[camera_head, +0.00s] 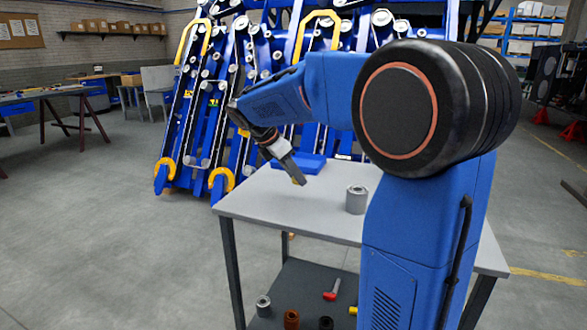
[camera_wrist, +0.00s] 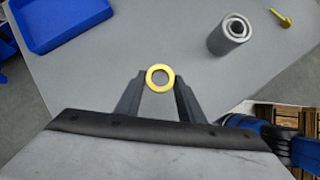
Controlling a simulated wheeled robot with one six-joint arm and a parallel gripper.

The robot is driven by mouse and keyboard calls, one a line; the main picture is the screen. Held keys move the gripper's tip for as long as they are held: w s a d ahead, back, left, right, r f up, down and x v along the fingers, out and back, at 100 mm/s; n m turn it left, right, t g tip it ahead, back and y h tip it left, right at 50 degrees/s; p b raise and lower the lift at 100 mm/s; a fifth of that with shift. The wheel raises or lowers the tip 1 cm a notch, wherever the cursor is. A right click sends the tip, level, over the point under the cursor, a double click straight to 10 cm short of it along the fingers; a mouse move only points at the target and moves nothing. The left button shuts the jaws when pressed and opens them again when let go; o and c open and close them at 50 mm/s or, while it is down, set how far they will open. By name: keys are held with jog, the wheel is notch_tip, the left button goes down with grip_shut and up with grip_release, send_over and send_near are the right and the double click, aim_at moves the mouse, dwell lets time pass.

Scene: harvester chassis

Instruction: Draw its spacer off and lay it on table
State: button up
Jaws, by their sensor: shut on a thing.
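My gripper (camera_wrist: 160,88) is shut on a yellow ring, the spacer (camera_wrist: 160,66), held flat between the two fingertips in the wrist view. The ring's hole shows only bare grey surface beneath. The gap between the ring and the tabletop is hard to judge. The tabletop (camera_wrist: 110,75) also fills most of the wrist view.
A blue tray (camera_head: 310,164) lies at the table's back, also in the wrist view (camera_wrist: 60,22). A grey metal cylinder (camera_head: 356,202) stands to the right. A yellow bolt-like part (camera_wrist: 282,19) lies beyond it. The lower shelf (camera_head: 305,280) holds several parts. A blue-framed chassis (camera_head: 225,90) stands behind.

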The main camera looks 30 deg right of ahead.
jog(key=shift+f, duration=2.8)
jog(key=o, duration=1.2)
jog(key=v, duration=1.7)
jog(key=shift+r, duration=0.15)
